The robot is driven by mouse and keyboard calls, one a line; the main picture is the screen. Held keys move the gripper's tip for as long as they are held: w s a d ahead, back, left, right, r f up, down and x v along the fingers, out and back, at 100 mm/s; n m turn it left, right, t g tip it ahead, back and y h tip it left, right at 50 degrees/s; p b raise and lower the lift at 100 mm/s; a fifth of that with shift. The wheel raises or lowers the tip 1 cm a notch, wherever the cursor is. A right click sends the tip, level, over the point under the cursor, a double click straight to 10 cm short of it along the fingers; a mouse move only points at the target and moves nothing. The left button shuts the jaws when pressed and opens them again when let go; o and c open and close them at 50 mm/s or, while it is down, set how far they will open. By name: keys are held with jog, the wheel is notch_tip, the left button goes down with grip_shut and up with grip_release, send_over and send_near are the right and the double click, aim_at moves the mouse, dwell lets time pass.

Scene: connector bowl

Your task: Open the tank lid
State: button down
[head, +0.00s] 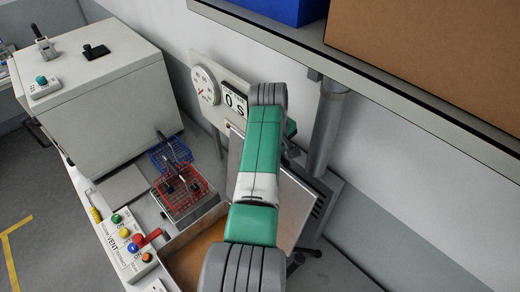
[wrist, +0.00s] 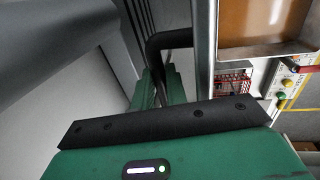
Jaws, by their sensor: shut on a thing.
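The tank (head: 172,245) stands at the bottom middle of the head view, with brown-orange contents showing inside. Its grey lid (head: 297,205) stands raised at the tank's right side, mostly behind my arm. In the wrist view the open tank (wrist: 262,48) is at the top right, and the lid (wrist: 203,60) shows as a narrow pale edge beside it. My gripper (wrist: 163,88) is shut on the lid's black bar handle (wrist: 170,39) on the lid's outer side. In the head view my arm hides the gripper and handle.
Red (head: 181,188) and blue (head: 170,154) wire baskets sit behind the tank. A button panel (head: 127,244) is left of it, with a large grey box (head: 100,105) beyond. A gauge (head: 205,85) stands behind. A shelf (head: 400,88) with boxes overhangs the right.

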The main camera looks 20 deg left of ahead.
jog(key=shift+w+d+f, duration=0.2)
jog(key=shift+d+f, duration=0.05)
jog(key=shift+d, duration=0.05)
jog(key=c, duration=1.8)
grip_release()
jog(key=o, duration=0.4)
jog(key=shift+w+d+r, duration=0.1)
jog(key=shift+w+d, duration=0.05)
jog(key=shift+d, duration=0.1)
jog(key=shift+a, duration=0.1)
jog(key=shift+a+r, duration=0.1)
jog(key=shift+r, duration=0.3)
notch_tip(320, 180, up, 7)
jog(key=s, duration=0.1)
jog(key=shift+s+a+b, duration=0.2)
jog(key=shift+a+b, duration=0.1)
jog(key=shift+b, duration=0.1)
